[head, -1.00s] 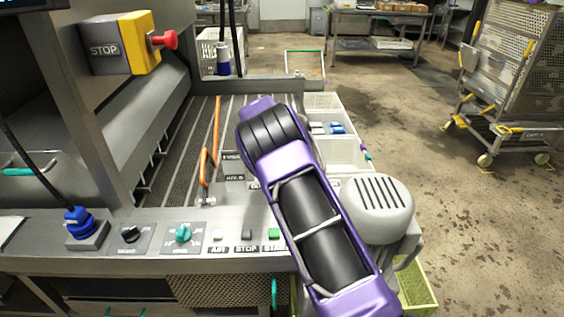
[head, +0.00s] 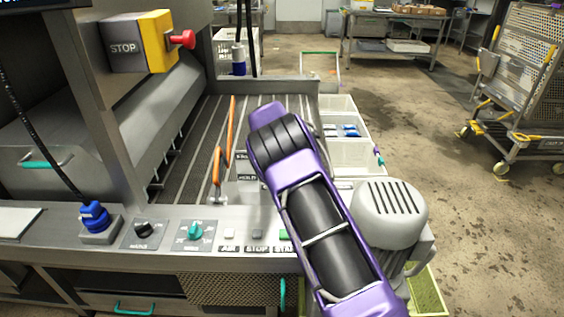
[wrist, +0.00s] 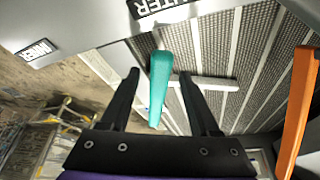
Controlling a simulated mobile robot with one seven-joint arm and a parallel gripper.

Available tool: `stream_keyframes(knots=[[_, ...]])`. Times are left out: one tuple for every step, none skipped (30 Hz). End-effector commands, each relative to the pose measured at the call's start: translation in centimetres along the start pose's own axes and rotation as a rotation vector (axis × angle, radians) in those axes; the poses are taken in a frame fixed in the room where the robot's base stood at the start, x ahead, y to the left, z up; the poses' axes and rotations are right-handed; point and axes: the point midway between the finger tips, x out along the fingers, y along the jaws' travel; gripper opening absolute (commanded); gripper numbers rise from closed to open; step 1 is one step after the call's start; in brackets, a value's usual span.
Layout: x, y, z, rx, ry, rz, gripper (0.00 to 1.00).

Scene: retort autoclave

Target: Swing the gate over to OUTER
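In the wrist view a teal handle (wrist: 160,82) stands between the two fingers of my gripper (wrist: 160,84). The fingers are apart, with a visible gap on each side of the handle. An orange bar (wrist: 299,112) shows at the right of the wrist view. In the head view orange bars (head: 230,130) stand over the slatted conveyor, left of my purple arm. Black-and-white label plates (wrist: 155,6) (wrist: 38,52) lie near the handle; their words are partly cut off or too small to read surely. My arm hides my gripper and the teal handle in the head view.
A control panel with a teal knob (head: 195,230) and buttons runs along the front. A grey motor housing (head: 390,212) stands right of my arm. White bins (head: 350,155) line the conveyor's right side. A wheeled rack (head: 520,85) stands on open floor at the right.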

Motion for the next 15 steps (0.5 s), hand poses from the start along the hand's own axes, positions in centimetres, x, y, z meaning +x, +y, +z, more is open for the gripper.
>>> stream_keyframes(knots=[[0.0, 0.0, 0.0, 0.0, 0.0, 0.0, 0.62], [0.0, 0.0, 0.0, 0.0, 0.0, 0.0, 0.62], [0.0, 0.0, 0.0, 0.0, 0.0, 0.0, 0.62], [0.0, 0.0, 0.0, 0.0, 0.0, 0.0, 0.62], [-0.1, 0.0, 0.0, 0.0, 0.0, 0.0, 0.62], [-0.3, 0.0, 0.0, 0.0, 0.001, 0.0, 0.62], [-0.5, 0.0, -0.1, 0.0, 0.001, -0.001, 0.62], [-0.7, 0.0, -0.1, 0.0, 0.001, -0.001, 0.62], [-1.2, -0.1, -0.1, 0.0, 0.002, -0.002, 0.62], [-1.6, -0.1, -0.1, -0.001, 0.002, -0.002, 0.62], [-2.2, -0.1, -0.1, -0.001, 0.003, -0.002, 0.62], [-2.9, -0.1, -0.1, -0.001, 0.002, -0.003, 0.62], [-3.6, -0.1, -0.1, -0.001, 0.002, -0.003, 0.62], [-4.3, -0.1, -0.1, 0.0, 0.002, -0.003, 0.62], [-5.3, -0.1, -0.1, 0.0, 0.002, -0.003, 0.62]])
